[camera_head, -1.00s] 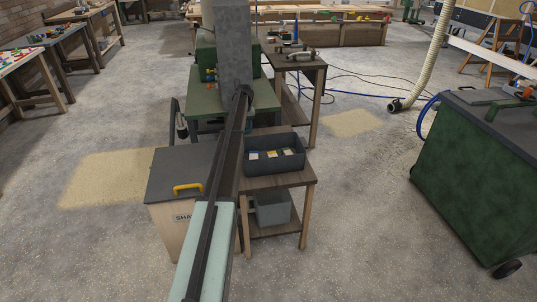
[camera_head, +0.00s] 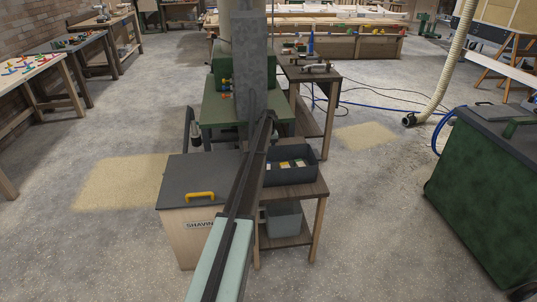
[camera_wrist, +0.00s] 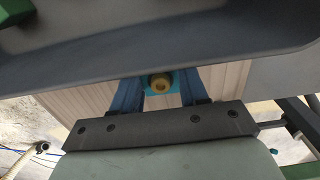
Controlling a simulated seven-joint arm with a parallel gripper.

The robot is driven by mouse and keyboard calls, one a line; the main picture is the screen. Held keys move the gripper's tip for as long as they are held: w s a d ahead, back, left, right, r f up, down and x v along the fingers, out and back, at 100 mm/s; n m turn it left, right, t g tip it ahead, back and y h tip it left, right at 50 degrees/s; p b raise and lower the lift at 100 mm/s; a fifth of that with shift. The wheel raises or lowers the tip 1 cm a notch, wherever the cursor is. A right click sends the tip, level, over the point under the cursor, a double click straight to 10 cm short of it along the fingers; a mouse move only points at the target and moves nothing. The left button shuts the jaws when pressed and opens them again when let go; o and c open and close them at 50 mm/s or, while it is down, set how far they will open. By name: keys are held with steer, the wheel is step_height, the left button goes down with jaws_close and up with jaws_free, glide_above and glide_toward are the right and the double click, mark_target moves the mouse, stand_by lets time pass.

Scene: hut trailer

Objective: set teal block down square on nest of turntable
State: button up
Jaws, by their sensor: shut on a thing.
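In the wrist view, my gripper (camera_wrist: 159,86) has two blue fingers, shut on the teal block (camera_wrist: 176,82). Only a small part of the block shows between the fingers. A wide dark grey surface cuts across the view just above the fingertips. A pale slatted surface lies behind them. I cannot make out the turntable or its nest in either view. My gripper and the block do not show in the head view.
A shavings bin (camera_head: 201,167) with a grey lid and yellow handle stands beside a low wooden stand. The stand carries a dark crate (camera_head: 310,170) holding small pieces. A green machine table (camera_head: 215,112) is behind. A green wheeled container (camera_head: 490,180) stands right, with open floor between.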

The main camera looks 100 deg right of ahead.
steer(key=shift+f, duration=1.1)
steer(key=shift+f, duration=0.15)
steer(key=o, duration=1.1)
step_height(320, 180, up, 11)
steer(key=shift+r, duration=0.2)
steer(key=shift+o, duration=0.6)
steer(key=shift+r, duration=0.5)
